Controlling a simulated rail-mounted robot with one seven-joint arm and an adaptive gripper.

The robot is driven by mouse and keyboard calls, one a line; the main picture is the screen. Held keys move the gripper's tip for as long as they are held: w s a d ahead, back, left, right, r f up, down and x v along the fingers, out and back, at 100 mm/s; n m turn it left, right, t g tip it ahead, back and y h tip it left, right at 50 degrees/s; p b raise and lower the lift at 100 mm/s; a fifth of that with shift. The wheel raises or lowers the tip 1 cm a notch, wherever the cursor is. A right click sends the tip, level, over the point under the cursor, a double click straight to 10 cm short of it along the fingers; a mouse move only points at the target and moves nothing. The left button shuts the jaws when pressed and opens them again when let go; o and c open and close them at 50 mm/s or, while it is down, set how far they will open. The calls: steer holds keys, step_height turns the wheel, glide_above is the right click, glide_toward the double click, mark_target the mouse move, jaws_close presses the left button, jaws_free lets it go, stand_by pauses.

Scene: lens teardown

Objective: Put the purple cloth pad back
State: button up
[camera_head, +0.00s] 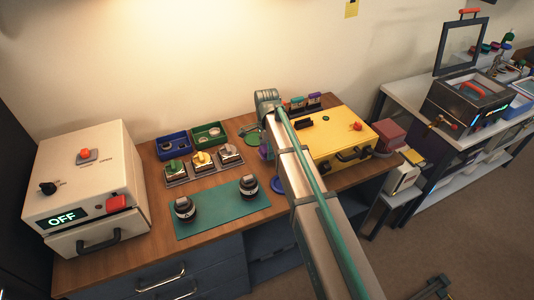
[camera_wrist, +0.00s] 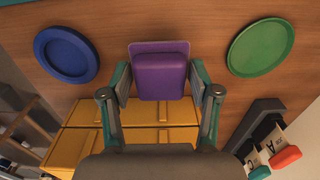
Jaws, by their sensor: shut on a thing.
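The purple cloth pad (camera_wrist: 160,75) is in the middle of the wrist view, between the fingers of my gripper (camera_wrist: 160,82). My gripper is shut on it. The pad has a thick block part and a thinner flat part beyond it. In the head view a small bit of purple pad (camera_head: 263,152) shows beside my arm, which hides most of the gripper. A blue round dish (camera_wrist: 66,54) lies left of the pad and a green round dish (camera_wrist: 261,47) lies right of it in the wrist view. I cannot tell whether the pad touches the wood.
A yellow case (camera_head: 340,130) stands right of my arm. A dark rack (camera_wrist: 262,122) holds tagged items at the wrist view's lower right. Two black lens parts stand on a green mat (camera_head: 222,212). A white OFF box (camera_head: 85,185) fills the bench's left end.

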steer(key=shift+w+f, duration=0.3)
steer(key=shift+w, duration=0.05)
steer(key=shift+f+p, duration=0.95)
steer(key=shift+f, duration=0.7)
steer(key=shift+f, duration=0.1)
steer(key=o, duration=1)
steer(key=shift+r, duration=0.2)
step_height(320, 180, up, 12)
steer(key=b, duration=0.3)
steer(key=shift+b, duration=0.4)
steer(key=shift+f, duration=0.1)
